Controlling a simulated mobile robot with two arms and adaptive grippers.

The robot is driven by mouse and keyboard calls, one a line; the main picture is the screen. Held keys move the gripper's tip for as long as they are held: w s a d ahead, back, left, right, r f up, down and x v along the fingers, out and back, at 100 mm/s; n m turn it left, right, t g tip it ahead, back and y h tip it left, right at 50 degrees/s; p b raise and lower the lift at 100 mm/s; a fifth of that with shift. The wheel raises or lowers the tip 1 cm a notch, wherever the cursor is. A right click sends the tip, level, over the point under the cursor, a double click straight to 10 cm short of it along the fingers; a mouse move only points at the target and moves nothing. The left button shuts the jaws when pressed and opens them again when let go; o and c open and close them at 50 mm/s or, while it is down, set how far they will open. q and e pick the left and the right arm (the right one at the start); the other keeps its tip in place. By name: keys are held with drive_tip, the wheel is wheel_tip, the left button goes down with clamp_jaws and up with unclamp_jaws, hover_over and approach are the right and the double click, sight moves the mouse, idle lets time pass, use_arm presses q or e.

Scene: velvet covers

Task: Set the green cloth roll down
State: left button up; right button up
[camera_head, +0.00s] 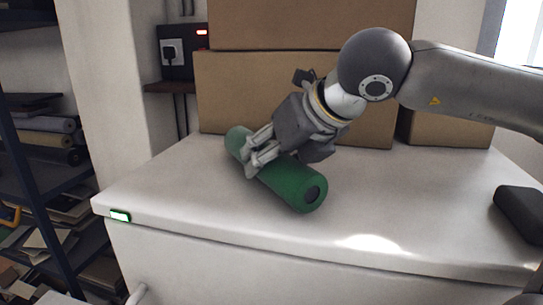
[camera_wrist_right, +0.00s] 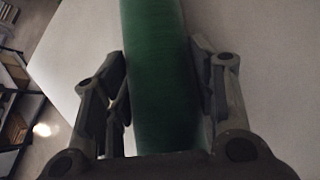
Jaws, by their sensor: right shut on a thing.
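The green cloth roll (camera_head: 292,182) lies slantwise at the white surface (camera_head: 215,215), its dark end toward the front right. I cannot tell whether it touches the surface or is just above it. My right gripper (camera_head: 254,160) is shut around the roll's middle, coming from the upper right. In the right wrist view the roll (camera_wrist_right: 158,75) runs between the two fingers of the right gripper (camera_wrist_right: 163,100), one on each side. My left gripper is not in view.
Stacked cardboard boxes (camera_head: 225,90) stand at the back of the white surface. A dark object (camera_head: 520,210) lies at its right edge. The front and middle right of the surface are clear. A dark shelf (camera_head: 45,185) with rolls and papers stands at left.

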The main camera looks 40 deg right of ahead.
drive_tip(key=shift+f, duration=0.15)
drive_tip(key=o, duration=1.2)
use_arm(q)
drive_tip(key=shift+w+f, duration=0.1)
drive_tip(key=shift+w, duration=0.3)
use_arm(e)
drive_tip(key=shift+o, duration=0.2)
drive_tip(key=shift+r, duration=0.2)
drive_tip(key=b+v, duration=0.2)
drive_tip(key=v, duration=1)
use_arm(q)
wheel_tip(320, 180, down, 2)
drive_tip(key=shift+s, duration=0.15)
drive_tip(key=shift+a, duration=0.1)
